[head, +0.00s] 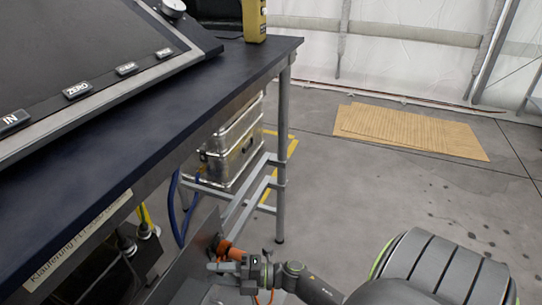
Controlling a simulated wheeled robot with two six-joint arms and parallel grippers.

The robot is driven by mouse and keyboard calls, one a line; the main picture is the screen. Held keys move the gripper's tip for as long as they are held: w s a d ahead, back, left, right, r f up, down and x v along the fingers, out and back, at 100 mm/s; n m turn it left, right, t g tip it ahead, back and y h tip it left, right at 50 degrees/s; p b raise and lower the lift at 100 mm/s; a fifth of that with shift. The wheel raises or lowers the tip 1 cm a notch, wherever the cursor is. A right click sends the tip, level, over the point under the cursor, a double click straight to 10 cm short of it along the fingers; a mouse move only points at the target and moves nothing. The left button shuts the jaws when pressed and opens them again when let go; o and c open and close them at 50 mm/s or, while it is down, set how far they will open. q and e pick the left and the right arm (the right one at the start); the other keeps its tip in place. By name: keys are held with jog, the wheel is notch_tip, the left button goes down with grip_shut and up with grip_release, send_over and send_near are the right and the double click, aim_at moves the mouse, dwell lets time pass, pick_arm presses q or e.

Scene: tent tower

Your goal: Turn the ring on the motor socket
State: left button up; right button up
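An orange cylindrical connector (233,253) sits against a dark metal panel (192,258) below the table, near the bottom centre of the head view. It may be the motor socket's plug; I cannot make out a separate ring. My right gripper (218,267) is right at the connector, its grey fingers overlapping its near side. I cannot tell whether the fingers are shut on it or only beside it. My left gripper is not in view.
A dark table (185,92) with a sloped control panel (75,75) overhangs the left side. A yellow device (254,22) stands at its far corner. A metal case (233,150) and grey frame legs (281,150) are beneath. Floor with cardboard (410,132) is open at right.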

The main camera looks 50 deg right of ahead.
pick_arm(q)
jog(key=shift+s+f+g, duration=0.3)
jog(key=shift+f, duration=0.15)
pick_arm(e)
jog(key=v, duration=1.6)
jog(key=shift+s+d, duration=0.15)
jog(key=shift+s, duration=0.05)
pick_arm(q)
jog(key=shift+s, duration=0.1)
pick_arm(e)
jog(key=shift+f, duration=0.1)
